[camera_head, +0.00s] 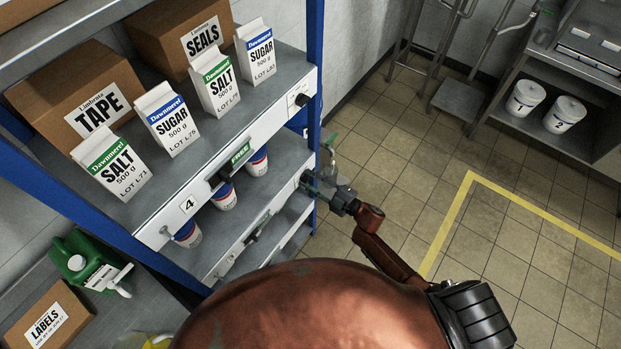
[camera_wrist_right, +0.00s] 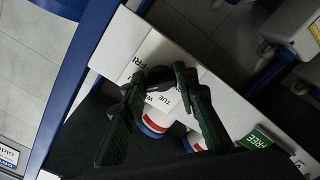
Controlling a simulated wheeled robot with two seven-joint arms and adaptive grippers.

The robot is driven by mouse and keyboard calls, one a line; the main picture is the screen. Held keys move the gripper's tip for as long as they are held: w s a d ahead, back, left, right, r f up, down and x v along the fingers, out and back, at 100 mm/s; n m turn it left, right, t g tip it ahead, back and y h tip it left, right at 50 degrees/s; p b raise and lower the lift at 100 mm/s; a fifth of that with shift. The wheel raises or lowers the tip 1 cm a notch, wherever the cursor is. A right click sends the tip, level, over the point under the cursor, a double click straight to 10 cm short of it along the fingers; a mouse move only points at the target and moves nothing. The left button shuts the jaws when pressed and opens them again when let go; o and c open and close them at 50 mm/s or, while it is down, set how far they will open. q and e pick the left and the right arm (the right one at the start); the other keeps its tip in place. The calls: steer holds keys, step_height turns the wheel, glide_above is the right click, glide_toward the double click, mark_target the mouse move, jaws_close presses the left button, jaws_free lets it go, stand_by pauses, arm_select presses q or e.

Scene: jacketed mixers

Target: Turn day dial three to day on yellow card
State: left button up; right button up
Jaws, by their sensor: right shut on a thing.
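My right gripper (camera_head: 322,179) is at the right end of the second shelf's front rail, at the dark day dial (camera_head: 305,177) there. In the right wrist view my right gripper (camera_wrist_right: 160,84) has its two dark fingers on either side of the dark dial (camera_wrist_right: 156,76), shut on it. Around the dial is a white plate with day names; FRI, TUE and part of a W word can be read. The dial's pointer is too dark to read. Another dial (camera_head: 302,100) sits on the top shelf rail. A yellow thing (camera_head: 158,341) shows at the bottom edge, its writing hidden. My left gripper is not in view.
The blue-framed shelf holds several cartons and boxes on top (camera_head: 97,112) and white tubs below (camera_head: 223,197). A green FREE label (camera_wrist_right: 257,140) sits on the rail. A green jug (camera_head: 72,258) stands lower left.

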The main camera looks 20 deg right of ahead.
steer(key=shift+m, duration=0.6)
steer(key=o, duration=1.2)
steer(key=shift+c, duration=0.2)
steer(key=v, duration=1.2)
steer(key=shift+f, duration=0.1)
